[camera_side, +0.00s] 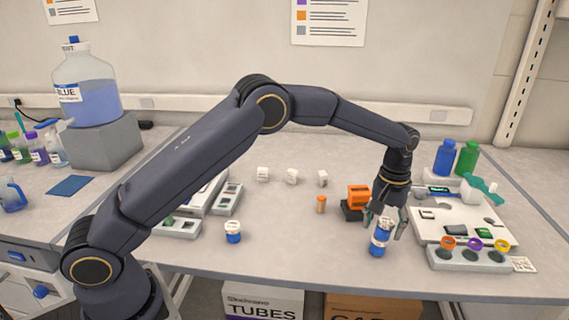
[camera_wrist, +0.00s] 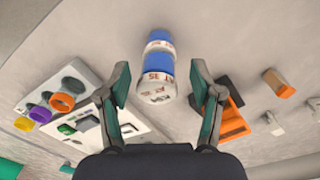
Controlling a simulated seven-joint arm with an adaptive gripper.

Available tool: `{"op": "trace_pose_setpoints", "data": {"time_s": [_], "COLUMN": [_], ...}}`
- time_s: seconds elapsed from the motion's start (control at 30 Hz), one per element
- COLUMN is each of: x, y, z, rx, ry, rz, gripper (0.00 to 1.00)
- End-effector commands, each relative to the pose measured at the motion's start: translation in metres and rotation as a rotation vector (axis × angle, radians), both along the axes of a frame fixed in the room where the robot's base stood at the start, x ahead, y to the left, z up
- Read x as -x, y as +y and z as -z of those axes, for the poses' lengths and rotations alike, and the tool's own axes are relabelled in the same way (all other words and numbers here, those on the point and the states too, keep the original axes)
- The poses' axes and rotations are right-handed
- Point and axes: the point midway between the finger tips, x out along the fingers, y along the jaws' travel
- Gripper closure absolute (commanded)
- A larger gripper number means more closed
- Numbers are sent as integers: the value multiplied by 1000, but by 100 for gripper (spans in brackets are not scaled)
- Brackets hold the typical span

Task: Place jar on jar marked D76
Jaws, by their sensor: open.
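A blue and white column (camera_side: 379,243) stands upright near the table's front, below my gripper (camera_side: 386,214). It looks like two jars stacked, with an upper jar (camera_wrist: 156,90) nearer my gripper and a lower jar (camera_wrist: 158,42) under it; the join is hard to make out. My gripper (camera_wrist: 160,75) is open, with its fingers on either side of the column's top. I cannot tell if they touch it. Another blue jar with a white lid (camera_side: 233,232) stands alone to the left. No D76 mark is readable.
An orange block on a dark base (camera_side: 356,199) stands close behind left of the column. An orange-capped vial (camera_side: 321,204) and small white blocks (camera_side: 292,176) lie farther left. A rack with coloured rings (camera_side: 472,257) and a white board (camera_side: 455,222) are at right.

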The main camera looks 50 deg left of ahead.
Motion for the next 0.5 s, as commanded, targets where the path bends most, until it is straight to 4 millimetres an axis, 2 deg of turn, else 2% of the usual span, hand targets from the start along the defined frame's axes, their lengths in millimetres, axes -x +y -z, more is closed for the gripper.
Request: {"op": "trace_pose_setpoints", "data": {"time_s": [0.3,0.5], "x": [-1,0], "y": [0,0], "z": [-72,-102], "rx": [1,0], "ry": [-4,-2], "rz": [0,0], "gripper": [35,35]}}
